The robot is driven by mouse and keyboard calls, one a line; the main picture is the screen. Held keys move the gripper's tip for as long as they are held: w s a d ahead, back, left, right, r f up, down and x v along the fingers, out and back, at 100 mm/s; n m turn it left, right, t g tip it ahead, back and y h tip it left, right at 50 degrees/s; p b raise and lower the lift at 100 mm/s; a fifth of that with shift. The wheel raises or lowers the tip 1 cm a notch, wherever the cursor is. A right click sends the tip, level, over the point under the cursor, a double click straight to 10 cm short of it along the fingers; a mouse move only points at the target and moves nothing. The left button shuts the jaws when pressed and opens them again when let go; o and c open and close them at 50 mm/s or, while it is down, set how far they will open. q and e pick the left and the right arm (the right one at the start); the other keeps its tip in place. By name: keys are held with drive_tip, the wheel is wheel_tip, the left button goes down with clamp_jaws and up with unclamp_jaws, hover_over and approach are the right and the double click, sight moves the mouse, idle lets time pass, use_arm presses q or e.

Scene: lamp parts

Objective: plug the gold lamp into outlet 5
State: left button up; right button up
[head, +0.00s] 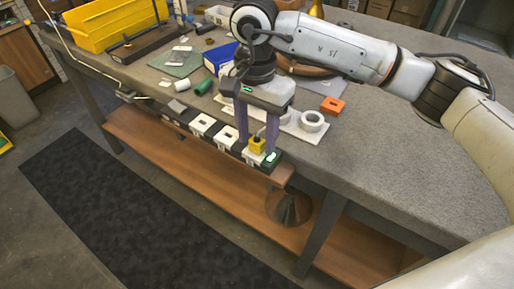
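My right gripper (257,141) points down at the front edge of the bench. Its two fingers close on a small yellow plug (257,145). The plug is upright, on or just above the white face of the end outlet (250,158); I cannot tell whether it is fully seated. A green light (271,157) glows beside this outlet. More white-faced outlets (226,136) (201,123) run in a row to the left. Their numbers are not readable. No gold lamp can be made out, and no cord can be traced from the plug. My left gripper is out of view.
Behind the row lie a white ring (312,121), an orange block (332,106), a green cylinder (204,86) and a blue box (219,58). A yellow bin (110,24) stands at the back left. A dark cone (289,207) hangs or stands below the edge. The bench's right side is clear.

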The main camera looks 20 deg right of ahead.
sight(256, 136)
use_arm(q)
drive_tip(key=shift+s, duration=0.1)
use_arm(e)
drive_tip(key=shift+r, duration=0.1)
drive_tip(key=shift+w+r, duration=0.15)
drive_tip(key=shift+r, duration=0.35)
wheel_tip(256, 136, up, 8)
drive_tip(key=shift+f, duration=0.1)
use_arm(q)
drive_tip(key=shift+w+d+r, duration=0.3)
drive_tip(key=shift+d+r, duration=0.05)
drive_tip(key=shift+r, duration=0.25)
use_arm(e)
drive_tip(key=shift+r, duration=0.75)
